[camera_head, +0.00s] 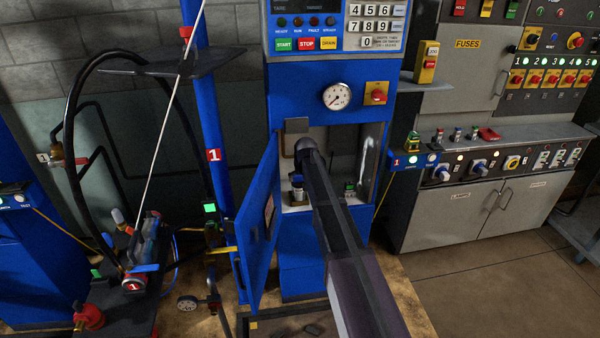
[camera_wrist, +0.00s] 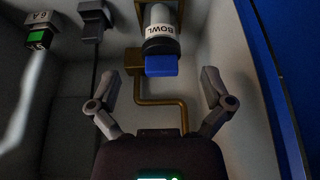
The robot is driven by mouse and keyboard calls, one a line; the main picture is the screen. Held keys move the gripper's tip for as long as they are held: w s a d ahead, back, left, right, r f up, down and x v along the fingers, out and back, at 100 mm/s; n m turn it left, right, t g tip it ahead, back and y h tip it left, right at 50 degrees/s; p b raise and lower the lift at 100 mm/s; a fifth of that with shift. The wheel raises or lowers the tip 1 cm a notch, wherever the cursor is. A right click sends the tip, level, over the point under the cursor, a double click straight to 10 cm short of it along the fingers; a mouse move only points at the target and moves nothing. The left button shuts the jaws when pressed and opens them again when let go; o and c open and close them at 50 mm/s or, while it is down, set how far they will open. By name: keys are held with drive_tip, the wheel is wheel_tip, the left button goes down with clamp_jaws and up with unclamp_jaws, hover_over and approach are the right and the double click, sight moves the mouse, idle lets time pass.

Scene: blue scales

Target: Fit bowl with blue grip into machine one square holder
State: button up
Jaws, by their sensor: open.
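The bowl (camera_wrist: 159,34) is a pale cylinder labelled BOWL with a black collar and a blue grip (camera_wrist: 160,65). In the wrist view it is at the top centre, against a brass-coloured bracket (camera_wrist: 178,8); whether it is seated there I cannot tell. My gripper (camera_wrist: 160,82) is open, its fingers apart on either side of the blue grip's line, with no visible contact. In the head view my gripper (camera_head: 306,150) reaches into the open bay of the blue machine (camera_head: 292,108). A small cylinder, apparently the bowl (camera_head: 297,187), stands below it. I cannot make out a square holder.
The bay's blue door (camera_head: 258,220) stands open at the left. Inside, a brass pipe (camera_wrist: 160,101) runs along the wall, and a green-marked part (camera_wrist: 38,37) sits to one side. A grey control cabinet (camera_head: 455,215) stands at the right, with open floor before it.

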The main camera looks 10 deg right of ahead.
drive_tip(key=s, duration=0.6)
drive_tip(key=shift+s, duration=0.3)
drive_tip(key=s+f+g, duration=0.1)
drive_tip(key=s+g, duration=0.3)
drive_tip(key=s, duration=2.7)
drive_tip(key=shift+s+f+g, duration=0.2)
drive_tip(key=shift+s+g, duration=0.1)
wheel_tip(320, 180, up, 10)
drive_tip(key=p, duration=1)
drive_tip(key=shift+r, duration=0.2)
